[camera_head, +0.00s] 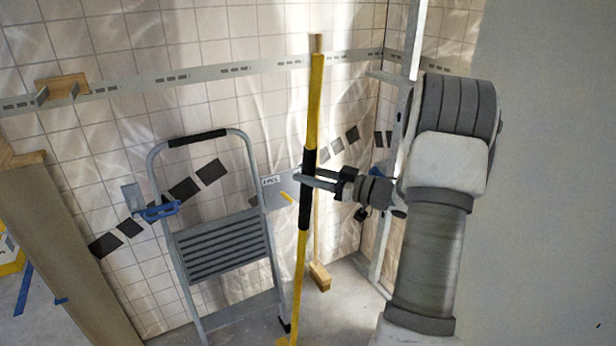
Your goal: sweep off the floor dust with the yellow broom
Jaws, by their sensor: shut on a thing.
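The yellow broom (313,105) stands nearly upright in the middle of the head view, with a black sleeve partway down its long yellow handle. My gripper (308,180) reaches in from the right and is shut on the handle at the black sleeve. The broom's lower end runs to the bottom edge of the picture, so its head is mostly out of view. The grey floor (338,315) shows at the bottom. I cannot make out dust on it.
A wooden broom (320,276) leans behind the yellow one. A grey folding stepladder (222,246) stands close on the left against the tiled wall (150,80). A board (65,250) leans at far left. A plain wall (550,180) fills the right.

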